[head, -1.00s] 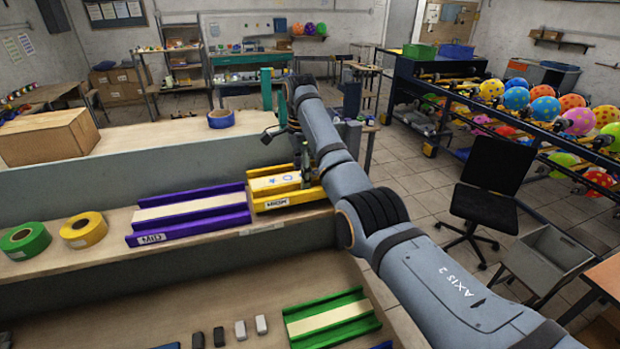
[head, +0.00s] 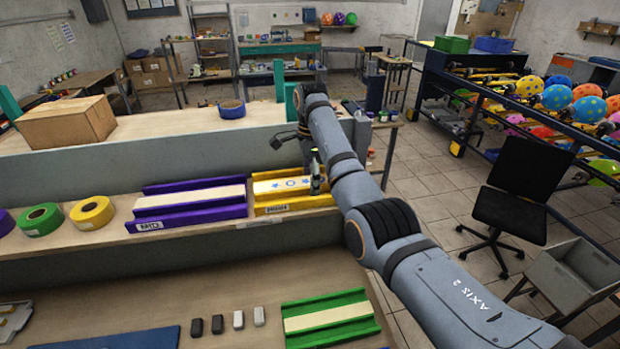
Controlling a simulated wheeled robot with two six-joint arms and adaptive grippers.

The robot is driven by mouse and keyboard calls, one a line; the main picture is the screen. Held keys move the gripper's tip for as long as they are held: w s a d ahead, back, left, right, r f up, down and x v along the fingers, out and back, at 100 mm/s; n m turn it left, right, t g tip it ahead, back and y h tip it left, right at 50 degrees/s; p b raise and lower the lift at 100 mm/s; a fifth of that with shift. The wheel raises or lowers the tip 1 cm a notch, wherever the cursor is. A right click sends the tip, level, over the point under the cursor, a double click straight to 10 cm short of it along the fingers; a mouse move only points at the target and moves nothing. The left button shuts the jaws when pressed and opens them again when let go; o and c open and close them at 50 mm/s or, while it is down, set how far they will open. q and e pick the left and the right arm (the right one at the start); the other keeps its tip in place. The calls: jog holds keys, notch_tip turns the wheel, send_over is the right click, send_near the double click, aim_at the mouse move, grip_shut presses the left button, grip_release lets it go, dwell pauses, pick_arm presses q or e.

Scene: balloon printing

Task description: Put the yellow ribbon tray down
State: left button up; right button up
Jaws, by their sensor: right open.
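The yellow ribbon tray (head: 296,204) rests on the shelf ledge, at the right end of the row. It holds a pale strip with blue marks. The purple tray (head: 192,211) lies just left of it. My right gripper (head: 316,184) is open at the right part of the yellow tray, with its arm coming in from the lower right. The fingertips are small and dark, and I cannot tell whether they touch the tray. My left gripper is not in view.
Green (head: 40,220) and yellow (head: 91,213) tape rolls sit left on the ledge. A cardboard box (head: 68,122) and blue roll (head: 232,109) stand on the upper surface. A green tray (head: 330,318) lies on the lower bench. A black chair (head: 522,192) stands right.

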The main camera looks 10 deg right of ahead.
aim_at(308, 180)
jog(key=shift+a+r, duration=0.1)
jog(key=shift+r, duration=0.1)
jog(key=r, duration=0.4)
jog(key=shift+w+a+r, duration=0.1)
jog(key=shift+a+r, duration=0.25)
jog(key=shift+r, duration=0.05)
pick_arm(q)
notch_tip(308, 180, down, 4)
jog(key=b, duration=0.4)
pick_arm(e)
jog(key=shift+d+r, duration=0.15)
jog(key=shift+r, duration=0.55)
pick_arm(q)
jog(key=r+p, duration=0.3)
jog(key=p, duration=0.1)
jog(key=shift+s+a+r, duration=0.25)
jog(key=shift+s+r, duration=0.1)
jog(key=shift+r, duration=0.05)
pick_arm(e)
jog(key=r, duration=0.5)
jog(key=shift+s+r, duration=0.2)
jog(key=shift+r, duration=0.1)
jog(key=shift+w, duration=0.1)
